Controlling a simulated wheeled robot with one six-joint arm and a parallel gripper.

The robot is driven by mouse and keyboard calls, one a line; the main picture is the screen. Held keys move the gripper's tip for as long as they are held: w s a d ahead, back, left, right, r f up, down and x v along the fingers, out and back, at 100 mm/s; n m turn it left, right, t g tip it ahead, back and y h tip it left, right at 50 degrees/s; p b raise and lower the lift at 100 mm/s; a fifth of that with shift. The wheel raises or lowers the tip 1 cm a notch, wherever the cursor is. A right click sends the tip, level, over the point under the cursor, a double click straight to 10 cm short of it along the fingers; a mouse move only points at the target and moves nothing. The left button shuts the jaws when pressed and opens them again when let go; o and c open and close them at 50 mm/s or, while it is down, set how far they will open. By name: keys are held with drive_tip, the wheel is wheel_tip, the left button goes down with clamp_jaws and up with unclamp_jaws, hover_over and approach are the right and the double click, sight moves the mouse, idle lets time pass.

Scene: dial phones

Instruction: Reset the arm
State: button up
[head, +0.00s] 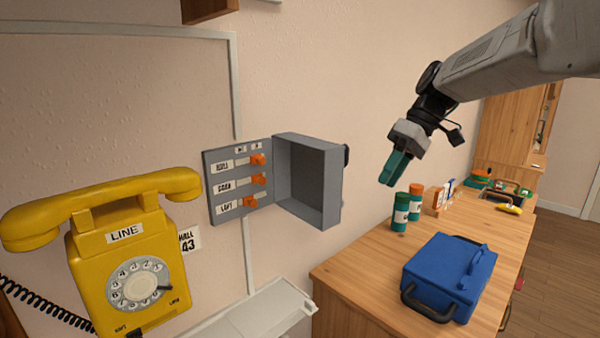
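My arm (510,55) reaches in from the upper right of the head view. My gripper (390,178) has teal fingers and points down and to the left. No held object shows.
A yellow dial phone (130,255) and a grey switch box (310,178) with orange switches and an open cover are on the wall. A blue case (450,275), a green bottle (401,212) and several small items stand on the wooden counter (375,270).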

drive_tip(key=s+d+f+m+t+h, duration=0.1)
drive_tip(key=s+d+f+m+h, duration=0.1)
drive_tip(key=s, duration=0.9)
drive_tip(key=s+d+f+m+t+h, duration=0.1)
drive_tip(key=s+f+m, duration=0.3)
drive_tip(key=s, duration=0.7)
drive_tip(key=s+d+f+m+t+h, duration=0.1)
drive_tip(key=s+d+f+m+h, duration=0.1)
drive_tip(key=s, duration=0.9)
drive_tip(key=shift+s+d+f+m+h, duration=0.4)
drive_tip(key=shift+d+f+m, duration=0.1)
drive_tip(key=shift+d+f, duration=0.3)
drive_tip(key=shift+d+r, duration=0.1)
drive_tip(key=shift+d, duration=0.05)
